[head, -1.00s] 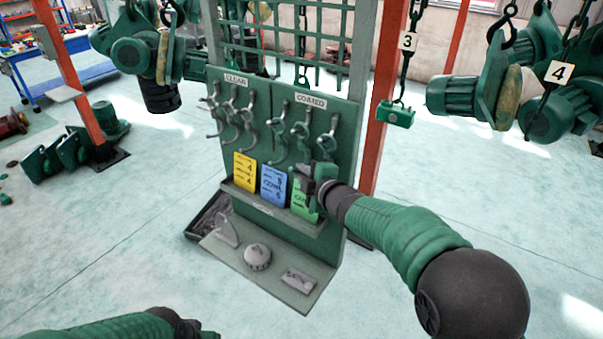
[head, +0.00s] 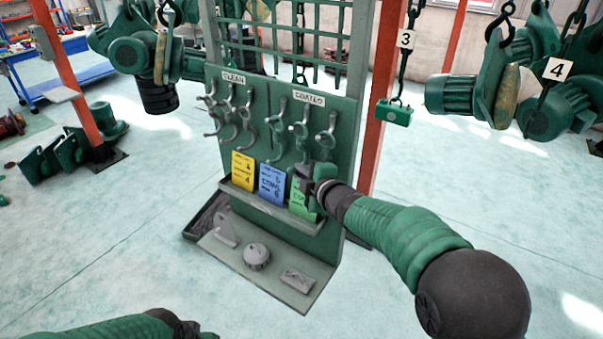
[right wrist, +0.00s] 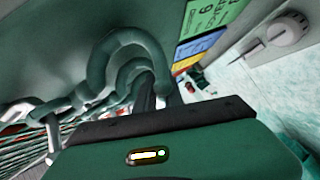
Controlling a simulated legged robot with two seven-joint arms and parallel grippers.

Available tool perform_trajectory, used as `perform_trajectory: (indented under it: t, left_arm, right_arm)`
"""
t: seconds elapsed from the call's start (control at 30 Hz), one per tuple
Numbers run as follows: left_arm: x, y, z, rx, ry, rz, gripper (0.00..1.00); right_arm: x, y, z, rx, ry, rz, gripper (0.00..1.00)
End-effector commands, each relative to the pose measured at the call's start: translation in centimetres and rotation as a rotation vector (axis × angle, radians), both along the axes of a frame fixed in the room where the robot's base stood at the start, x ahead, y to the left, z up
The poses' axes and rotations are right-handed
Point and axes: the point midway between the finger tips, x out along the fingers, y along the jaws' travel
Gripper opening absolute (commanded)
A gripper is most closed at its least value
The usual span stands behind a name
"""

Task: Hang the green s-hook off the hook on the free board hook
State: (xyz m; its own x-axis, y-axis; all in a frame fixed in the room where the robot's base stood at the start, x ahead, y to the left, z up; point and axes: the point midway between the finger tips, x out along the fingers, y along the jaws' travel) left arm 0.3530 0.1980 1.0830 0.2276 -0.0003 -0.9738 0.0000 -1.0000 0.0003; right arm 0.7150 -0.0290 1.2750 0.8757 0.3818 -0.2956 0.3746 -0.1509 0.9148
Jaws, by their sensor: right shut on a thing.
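The green board (head: 262,105) stands upright with labels reading CLEAN (head: 234,78) and COATED (head: 309,99). Several s-hooks hang in a row under the labels; I cannot tell which board hook is free. My right gripper (head: 307,181) is at the board's lower right, just below the rightmost coated s-hook (head: 325,138). In the right wrist view a green s-hook (right wrist: 128,45) curves down to the dark jaws (right wrist: 146,108), which are shut on it. Its far end is partly hidden. My left gripper (head: 188,328) is at the bottom edge; its jaws are not clear.
Yellow (head: 243,166), blue (head: 271,183) and green (head: 298,202) cards stand in the board's tray, the green one partly behind my right gripper. Grey parts lie on the base plate (head: 262,268). A red post (head: 377,110) stands right of the board. Hoists hang on both sides.

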Motion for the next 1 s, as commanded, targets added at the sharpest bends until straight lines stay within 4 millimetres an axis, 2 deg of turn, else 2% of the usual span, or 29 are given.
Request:
perform_trajectory:
  t: [0.03,0.2,0.23,0.57,0.67,0.77,1.0]
  left_arm:
    - [0.0,0.0,0.0,0.0,0.0,0.0,0.39]
    - [0.0,0.0,0.0,0.0,0.0,0.0,0.39]
    - [0.0,0.0,0.0,0.0,0.0,0.0,0.39]
    - [0.0,0.0,-0.2,0.0,0.0,0.0,0.39]
    - [0.0,0.0,-0.7,0.0,0.0,0.0,0.39]
    - [0.0,0.0,-1.4,0.0,0.0,0.0,0.39]
    - [0.0,0.0,-2.3,0.0,0.0,0.0,0.39]
  right_arm:
    - [0.0,0.0,0.1,0.001,-0.001,0.001,0.14]
    - [0.0,0.0,0.0,0.0,-0.001,0.0,0.36]
    - [0.0,0.0,0.0,0.0,-0.001,0.0,0.38]
    - [-0.2,-0.1,0.0,0.0,0.0,-0.001,0.38]
    - [-1.4,-0.7,0.3,0.0,-0.001,-0.001,0.38]
    - [-3.5,-1.6,1.0,0.001,-0.003,-0.002,0.38]
    - [-9.8,-4.4,3.3,0.0,-0.004,-0.003,0.38]
